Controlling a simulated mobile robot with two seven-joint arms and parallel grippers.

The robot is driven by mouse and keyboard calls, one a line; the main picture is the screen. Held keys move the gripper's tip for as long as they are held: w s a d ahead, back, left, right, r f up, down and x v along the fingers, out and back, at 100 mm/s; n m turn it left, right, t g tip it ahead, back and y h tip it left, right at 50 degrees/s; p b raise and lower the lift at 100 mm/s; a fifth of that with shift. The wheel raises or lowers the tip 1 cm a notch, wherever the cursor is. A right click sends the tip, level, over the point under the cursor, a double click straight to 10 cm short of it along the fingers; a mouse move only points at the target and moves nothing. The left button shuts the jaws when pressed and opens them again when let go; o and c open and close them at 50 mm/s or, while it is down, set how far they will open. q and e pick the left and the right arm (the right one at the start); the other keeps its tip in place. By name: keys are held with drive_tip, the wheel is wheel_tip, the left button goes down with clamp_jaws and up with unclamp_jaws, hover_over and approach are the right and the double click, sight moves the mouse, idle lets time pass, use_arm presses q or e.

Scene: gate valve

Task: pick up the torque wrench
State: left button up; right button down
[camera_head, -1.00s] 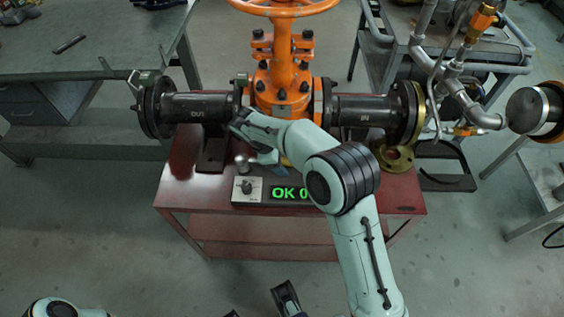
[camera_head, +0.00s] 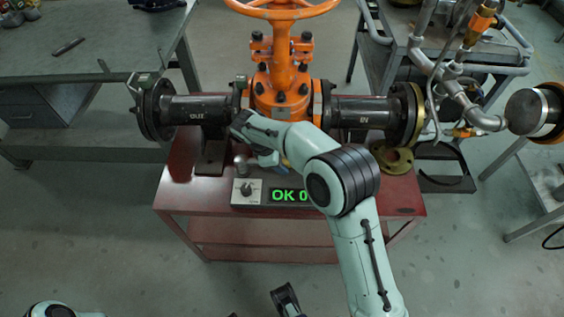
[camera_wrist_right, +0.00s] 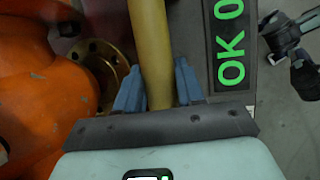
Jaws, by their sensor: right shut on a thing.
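My right gripper (camera_wrist_right: 160,85) is low in front of the orange valve, above the red stand. In the right wrist view its two blue fingers are shut on a yellow bar (camera_wrist_right: 152,45), which looks like the handle of the torque wrench. The bar runs away from the palm between the fingers, and its far end is out of that view. In the head view my right wrist and forearm hide most of it. Dark parts (camera_head: 286,299) at the bottom edge of the head view look like my left gripper; their jaws cannot be made out.
The orange gate valve (camera_head: 283,80) with its handwheel and black flanged pipes stands on the red stand (camera_head: 185,185). A display (camera_head: 285,196) reading "OK 0" sits at the stand's front. A brass flange (camera_head: 392,158) lies at right. A grey bench (camera_head: 100,60) is at left.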

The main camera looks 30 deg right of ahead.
use_arm(q)
wheel_tip(320, 180, up, 9)
drive_tip(key=s+p, duration=0.2)
drive_tip(key=p, duration=0.7)
drive_tip(key=shift+d+g, duration=0.4)
use_arm(e)
wheel_tip(320, 180, up, 23)
use_arm(q)
drive_tip(key=shift+a, duration=0.1)
use_arm(e)
drive_tip(key=shift+a, duration=0.1)
